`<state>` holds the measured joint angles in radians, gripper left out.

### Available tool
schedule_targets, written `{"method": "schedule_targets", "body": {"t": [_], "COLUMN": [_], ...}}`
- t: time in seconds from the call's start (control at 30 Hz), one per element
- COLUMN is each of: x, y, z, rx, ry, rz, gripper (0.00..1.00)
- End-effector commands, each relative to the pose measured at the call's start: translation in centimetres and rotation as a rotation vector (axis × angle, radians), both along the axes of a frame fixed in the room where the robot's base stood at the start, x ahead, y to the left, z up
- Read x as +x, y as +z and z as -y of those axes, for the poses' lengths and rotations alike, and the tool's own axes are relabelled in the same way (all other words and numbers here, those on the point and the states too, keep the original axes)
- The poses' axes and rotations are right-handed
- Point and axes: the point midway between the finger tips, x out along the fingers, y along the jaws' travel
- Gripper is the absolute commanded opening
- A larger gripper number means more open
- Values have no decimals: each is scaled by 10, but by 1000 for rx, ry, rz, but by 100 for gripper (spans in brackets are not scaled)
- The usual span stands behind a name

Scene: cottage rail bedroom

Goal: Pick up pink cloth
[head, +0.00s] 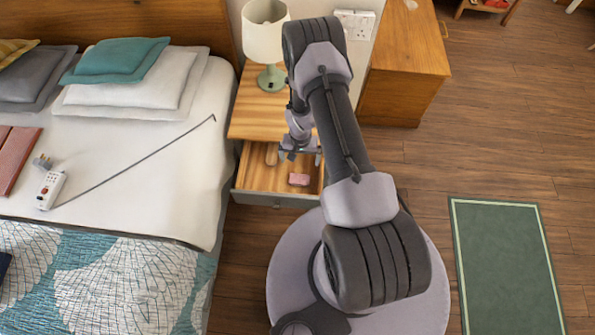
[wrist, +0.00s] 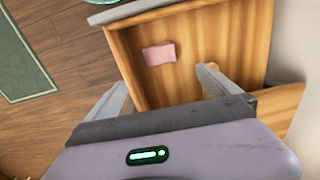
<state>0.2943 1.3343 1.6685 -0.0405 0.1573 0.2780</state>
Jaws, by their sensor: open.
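The pink cloth (head: 299,180) is a small folded piece lying on the floor of the open wooden drawer (head: 256,176). It also shows in the wrist view (wrist: 159,54), near the drawer's front and left side. My gripper (head: 300,155) is over the drawer, behind the cloth in the head view. In the wrist view its two fingers (wrist: 160,90) are spread apart and empty, with the cloth beyond the fingertips. The gripper does not touch the cloth.
The nightstand (head: 250,115) carries a lamp (head: 266,40). A brown item (head: 271,154) lies at the drawer's back left. The bed (head: 150,170) stands left, a wooden cabinet (head: 405,70) right. A green rug (head: 505,260) lies on open floor.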

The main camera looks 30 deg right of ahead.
Motion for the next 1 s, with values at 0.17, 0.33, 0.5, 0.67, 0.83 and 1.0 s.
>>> {"method": "schedule_targets", "body": {"t": [0.17,0.33,0.5,0.67,0.83,1.0], "x": [-2,-1,-1,-4,-3,-3], "y": [-61,-101,-114,-144,-163,-160], "z": [-1,-1,-1,-3,-2,-2], "rx": [1,0,0,1,0,0], "ry": [0,0,1,0,0,1], "rz": [-3,-2,-2,-4,-2,-2], "gripper": [100,100,100,100,100,94]}}
